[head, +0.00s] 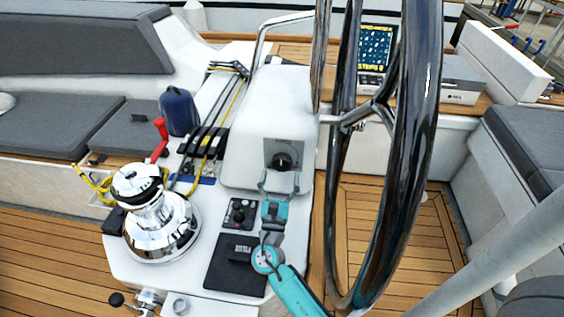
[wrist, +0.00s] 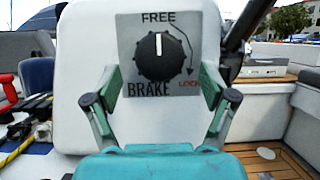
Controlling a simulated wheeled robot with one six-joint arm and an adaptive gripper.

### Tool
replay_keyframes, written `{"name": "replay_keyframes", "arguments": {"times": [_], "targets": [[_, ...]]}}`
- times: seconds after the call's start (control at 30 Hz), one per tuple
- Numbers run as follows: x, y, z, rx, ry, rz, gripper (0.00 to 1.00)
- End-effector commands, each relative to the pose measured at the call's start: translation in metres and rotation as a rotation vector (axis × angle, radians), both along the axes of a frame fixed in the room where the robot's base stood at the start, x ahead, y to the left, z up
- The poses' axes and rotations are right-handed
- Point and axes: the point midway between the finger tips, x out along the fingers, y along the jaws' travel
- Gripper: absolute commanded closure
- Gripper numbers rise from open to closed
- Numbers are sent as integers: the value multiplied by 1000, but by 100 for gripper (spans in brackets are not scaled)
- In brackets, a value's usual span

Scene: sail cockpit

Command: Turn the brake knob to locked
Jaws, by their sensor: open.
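The brake knob (wrist: 159,56) is a round black knob with a white pointer line on a grey plate. In the wrist view its pointer stands straight up, toward the word FREE. A curved arrow on the plate runs down the right side to the red word LOCK. In the head view the knob (head: 283,161) sits on the white pedestal's face. My gripper (wrist: 157,80) is open and empty, its fingers reaching up on either side of the knob's lower part in the picture. No contact with the knob shows. My gripper also shows in the head view (head: 279,184), just below the plate.
A large steering wheel (head: 416,130) stands close to the right of the pedestal. A chrome winch (head: 155,225) with a red handle is at left. A small control panel (head: 239,214) and black pad (head: 235,265) lie below. Ropes and clutches are behind left.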

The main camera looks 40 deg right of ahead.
Motion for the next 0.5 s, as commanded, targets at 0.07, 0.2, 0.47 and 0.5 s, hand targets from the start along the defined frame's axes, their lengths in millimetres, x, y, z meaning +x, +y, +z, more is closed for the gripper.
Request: {"name": "replay_keyframes", "arguments": {"times": [0.07,0.2,0.47,0.5], "targets": [[8,-11,6,0,-2,-4,17],[18,-24,13,0,-2,-1,17],[26,-34,18,1,-1,0,17],[27,-34,18,1,-1,0,17]]}}
